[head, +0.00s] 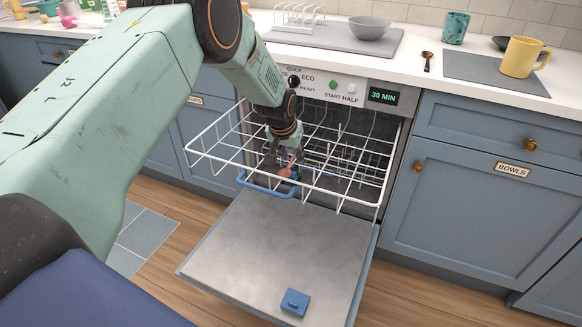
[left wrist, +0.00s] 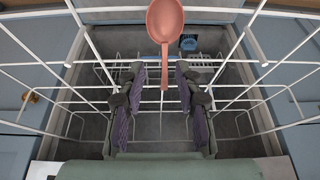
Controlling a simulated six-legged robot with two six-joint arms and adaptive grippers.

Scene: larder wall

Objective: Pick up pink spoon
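The pink spoon (left wrist: 164,22) shows in the left wrist view with its bowl at the top edge and its handle pointing down between my fingers. It also shows in the head view (head: 285,172), small, inside the open dishwasher near the front of the rack. My left gripper (left wrist: 162,72) is open, with a gap on each side of the handle's end. In the head view the left gripper (head: 287,158) reaches down into the white wire rack (head: 345,187), just above the spoon. What supports the spoon is hard to see. My right gripper is not in view.
Rack wires surround my left gripper closely. A blue handle (head: 262,188) lies by the spoon. The dishwasher door (head: 270,255) is folded down, with a blue block (head: 295,302) on it. The counter above holds a grey bowl (head: 369,28), yellow mug (head: 523,57) and teal cup (head: 454,28).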

